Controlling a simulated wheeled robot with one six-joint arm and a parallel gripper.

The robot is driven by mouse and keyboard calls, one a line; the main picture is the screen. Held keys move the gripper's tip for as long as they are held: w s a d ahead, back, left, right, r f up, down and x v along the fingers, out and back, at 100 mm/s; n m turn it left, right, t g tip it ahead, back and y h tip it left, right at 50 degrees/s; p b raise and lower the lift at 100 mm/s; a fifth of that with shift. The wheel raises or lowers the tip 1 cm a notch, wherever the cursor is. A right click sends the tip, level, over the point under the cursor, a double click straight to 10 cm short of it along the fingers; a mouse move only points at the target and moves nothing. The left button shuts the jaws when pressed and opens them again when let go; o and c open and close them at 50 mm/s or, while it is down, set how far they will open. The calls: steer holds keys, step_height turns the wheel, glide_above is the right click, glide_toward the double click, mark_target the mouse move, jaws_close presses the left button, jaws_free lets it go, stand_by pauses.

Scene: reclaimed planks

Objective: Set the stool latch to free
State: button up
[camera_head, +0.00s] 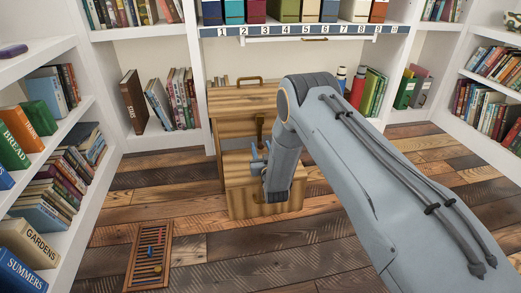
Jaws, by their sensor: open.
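The wooden step stool (228,133) stands on the plank floor in the middle of the view, with a brown handle (250,79) at its top. A dark upright lever (260,127), which looks like the stool latch, is on its front above the lower step. I cannot read its setting. My gripper (260,151) points at the stool's front with its bluish fingers apart. It is just below the lever in the picture; I cannot tell whether they touch. My arm hides the stool's right side.
White bookshelves line both sides and the back. A numbered shelf edge (305,30) runs above the stool, with binders on it. Open floor lies left of the stool.

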steer(key=shift+w+a, duration=0.1)
steer(key=shift+w, duration=0.4)
jaws_close()
steer(key=shift+a, duration=0.1)
